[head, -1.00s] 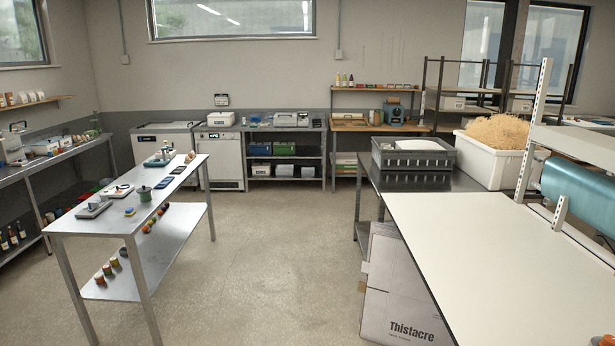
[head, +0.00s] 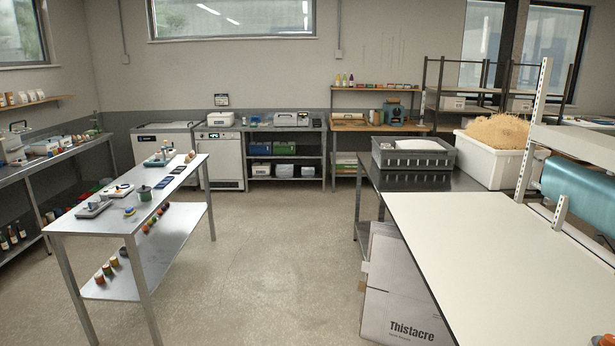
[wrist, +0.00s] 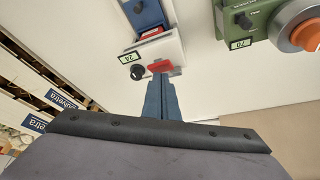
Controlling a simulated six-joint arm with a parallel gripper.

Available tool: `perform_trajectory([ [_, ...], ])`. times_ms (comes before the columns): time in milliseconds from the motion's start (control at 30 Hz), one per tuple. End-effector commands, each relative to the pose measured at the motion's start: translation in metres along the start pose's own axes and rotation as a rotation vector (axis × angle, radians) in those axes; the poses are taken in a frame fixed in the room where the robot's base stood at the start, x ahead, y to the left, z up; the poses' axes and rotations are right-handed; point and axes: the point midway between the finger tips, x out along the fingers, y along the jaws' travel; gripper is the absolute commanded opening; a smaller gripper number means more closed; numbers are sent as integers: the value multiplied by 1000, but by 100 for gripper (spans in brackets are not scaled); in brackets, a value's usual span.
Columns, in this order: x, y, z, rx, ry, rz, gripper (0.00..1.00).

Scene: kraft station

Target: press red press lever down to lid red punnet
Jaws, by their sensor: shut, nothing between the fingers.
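In the wrist view, my gripper (wrist: 161,78) is shut and empty, its dark blue fingers pointing at a white device with a blue upper part (wrist: 146,14). A red lever-like piece (wrist: 160,66) sits at the device's near edge, right at my fingertips. I cannot tell whether they touch it. A second red piece (wrist: 151,32), perhaps the red punnet, shows partly beneath the blue part. The device carries a black knob (wrist: 137,72) and a label reading 24. I cannot make out the press or my gripper in the head view.
A green device (wrist: 265,25) with an orange and grey round part stands to the right in the wrist view. The head view shows a mostly bare white worktop (head: 480,240), a metal table (head: 75,222) with small items at left, and open floor between.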

Motion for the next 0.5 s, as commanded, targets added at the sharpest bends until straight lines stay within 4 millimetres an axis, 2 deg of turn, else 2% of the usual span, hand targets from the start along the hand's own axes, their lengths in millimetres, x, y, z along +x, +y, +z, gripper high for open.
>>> perform_trajectory([
  [500, 12, 0, 5, 0, -1, 1, 0],
])
